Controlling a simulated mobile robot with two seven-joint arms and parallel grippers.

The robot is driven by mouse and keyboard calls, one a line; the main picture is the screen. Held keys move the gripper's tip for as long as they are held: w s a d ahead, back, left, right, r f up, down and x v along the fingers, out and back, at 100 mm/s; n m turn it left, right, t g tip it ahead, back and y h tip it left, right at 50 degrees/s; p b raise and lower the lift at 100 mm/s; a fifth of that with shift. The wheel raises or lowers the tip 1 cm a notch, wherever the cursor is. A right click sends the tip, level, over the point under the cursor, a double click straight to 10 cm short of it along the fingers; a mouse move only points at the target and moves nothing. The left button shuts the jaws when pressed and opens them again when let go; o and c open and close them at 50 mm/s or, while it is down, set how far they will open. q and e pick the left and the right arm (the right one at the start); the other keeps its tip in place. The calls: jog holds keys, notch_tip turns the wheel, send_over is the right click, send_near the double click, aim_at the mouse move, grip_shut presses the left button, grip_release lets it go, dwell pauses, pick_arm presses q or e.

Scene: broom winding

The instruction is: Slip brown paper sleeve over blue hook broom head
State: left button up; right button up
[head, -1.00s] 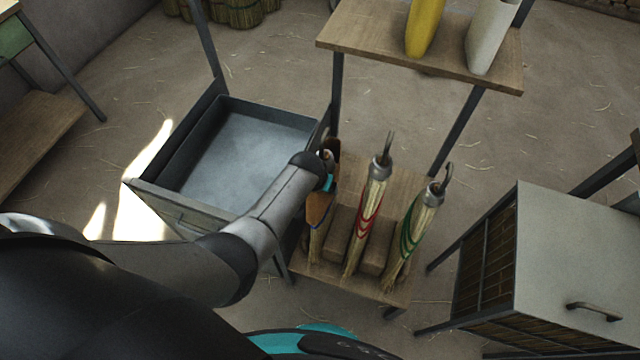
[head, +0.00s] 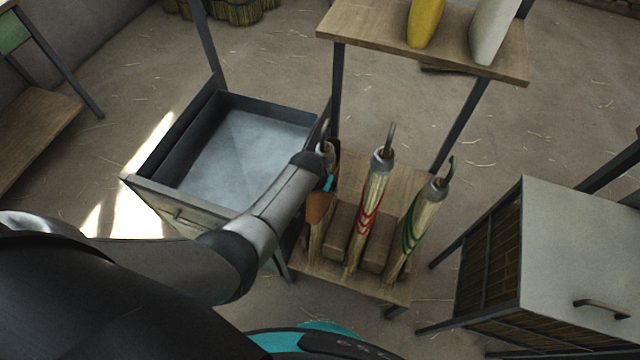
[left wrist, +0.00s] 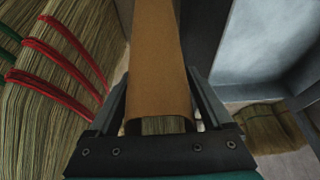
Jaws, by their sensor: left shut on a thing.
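The brown paper sleeve (head: 318,208) is around the head of the leftmost broom, whose metal hook (head: 325,128) points up. Straw bristles (head: 315,245) show below the sleeve. My left gripper (head: 328,182) is shut on the sleeve and hides much of the broom's upper part. In the left wrist view, the sleeve (left wrist: 158,60) lies between the two fingers of the gripper (left wrist: 158,85), and bristles (left wrist: 163,125) show inside its near open end. No blue binding is visible now. My right gripper is not in view.
Brooms with red (head: 368,215) and green (head: 413,230) bindings lean on the wooden rack (head: 350,287) to the right. A grey metal tray (head: 250,150) is left of the sleeve. A yellow sleeve (head: 426,22) and a white sleeve (head: 492,30) stand on the upper shelf (head: 370,30).

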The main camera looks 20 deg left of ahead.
pick_arm(q)
notch_tip(320, 180, up, 22)
jog(key=p, duration=2.2)
jog(key=shift+f+p, duration=0.15)
jog(key=shift+p, duration=0.15)
notch_tip(320, 180, up, 2)
jog(key=shift+r+p, duration=0.1)
jog(key=shift+p, duration=0.6)
jog(key=shift+r, duration=0.1)
notch_tip(320, 180, up, 8)
send_over(322, 135)
jog(key=s, duration=0.1)
dwell(0.5)
dwell(0.4)
